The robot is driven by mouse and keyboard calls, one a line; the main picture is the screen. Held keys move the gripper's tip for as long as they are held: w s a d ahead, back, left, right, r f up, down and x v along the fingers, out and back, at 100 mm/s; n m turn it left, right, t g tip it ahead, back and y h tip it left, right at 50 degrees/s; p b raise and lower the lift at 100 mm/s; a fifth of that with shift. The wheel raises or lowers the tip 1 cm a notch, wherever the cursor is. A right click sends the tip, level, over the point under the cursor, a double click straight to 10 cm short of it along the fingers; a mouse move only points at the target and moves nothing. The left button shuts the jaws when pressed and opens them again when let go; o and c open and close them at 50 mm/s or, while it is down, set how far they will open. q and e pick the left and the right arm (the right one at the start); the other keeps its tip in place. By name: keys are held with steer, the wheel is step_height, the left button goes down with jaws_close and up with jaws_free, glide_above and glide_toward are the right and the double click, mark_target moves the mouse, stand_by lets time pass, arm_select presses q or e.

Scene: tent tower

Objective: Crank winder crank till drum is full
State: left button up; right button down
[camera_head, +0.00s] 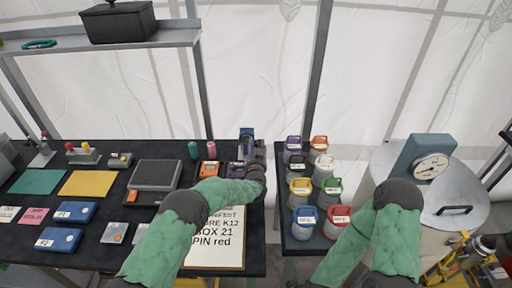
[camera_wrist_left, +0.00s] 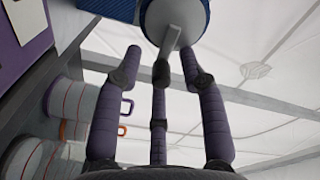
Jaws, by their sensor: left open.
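The winder (camera_head: 246,133) stands at the right rear of the dark table, blue and mostly hidden behind my left gripper (camera_head: 247,157). In the left wrist view, a pale round disc (camera_wrist_left: 160,14) sits beside a blue body (camera_wrist_left: 108,7), and a grey crank arm (camera_wrist_left: 171,40) comes off the disc toward my fingers. My left gripper (camera_wrist_left: 160,62) is open, its three fingers spread around the end of the crank; I cannot tell whether they touch it. How full the drum is cannot be seen.
Several lidded jars (camera_head: 301,190) stand on a table to the right, with a dial scale (camera_head: 428,160) on a metal drum beyond. A clipboard (camera_head: 215,256) lies below my left forearm. A shelf (camera_head: 120,40) holds a dark box at upper left.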

arm_select(q)
steer(key=shift+c, duration=0.3)
jaws_close()
steer(key=shift+f, duration=0.25)
stand_by(0.3)
steer(key=shift+f+m, duration=0.1)
steer(key=shift+m, duration=0.4)
